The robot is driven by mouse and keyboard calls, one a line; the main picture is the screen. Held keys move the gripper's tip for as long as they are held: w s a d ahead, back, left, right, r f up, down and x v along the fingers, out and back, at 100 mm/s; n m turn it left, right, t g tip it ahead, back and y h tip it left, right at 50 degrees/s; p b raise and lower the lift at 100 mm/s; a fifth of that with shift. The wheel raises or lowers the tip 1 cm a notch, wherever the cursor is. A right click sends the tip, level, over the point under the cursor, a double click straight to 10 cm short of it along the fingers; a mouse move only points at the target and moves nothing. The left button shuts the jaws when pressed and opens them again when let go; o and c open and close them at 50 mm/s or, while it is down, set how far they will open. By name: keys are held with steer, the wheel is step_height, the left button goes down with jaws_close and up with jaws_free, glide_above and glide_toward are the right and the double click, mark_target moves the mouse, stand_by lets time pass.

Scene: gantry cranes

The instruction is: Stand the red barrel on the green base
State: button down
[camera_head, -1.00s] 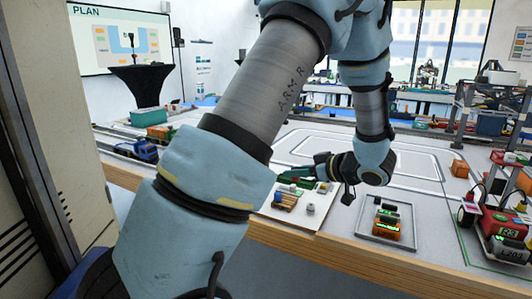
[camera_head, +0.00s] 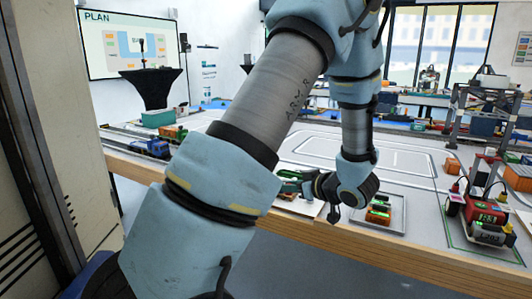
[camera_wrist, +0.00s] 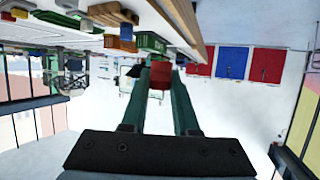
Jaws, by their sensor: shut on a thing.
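My gripper (camera_wrist: 160,70) has long green fingers in the wrist view. They are shut on the red barrel (camera_wrist: 161,75), which shows as a small dark red block at the fingertips. In the head view my gripper (camera_head: 287,182) points left, low over the table's front part, and my own arm hides part of it. I cannot make out the barrel there. I cannot tell for sure which thing is the green base.
A grey tray (camera_head: 401,203) holds orange and green blocks (camera_head: 378,212) just right of my gripper. A red machine (camera_head: 486,212) stands farther right. Blue and orange train cars (camera_head: 152,147) are at left. The wooden table edge (camera_head: 340,233) runs in front.

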steer(key=w+a+f+m+t+h, duration=0.2)
steer(key=w+a+f+m+h, duration=0.2)
steer(key=a+f, duration=1.2)
step_height(320, 180, down, 2)
steer(key=m+h, duration=0.3)
steer(key=h, duration=0.1)
steer(key=shift+a+f+t, duration=0.2)
steer(key=shift+a+t, duration=0.1)
steer(key=shift+a, duration=0.05)
steer(key=shift+w, duration=0.1)
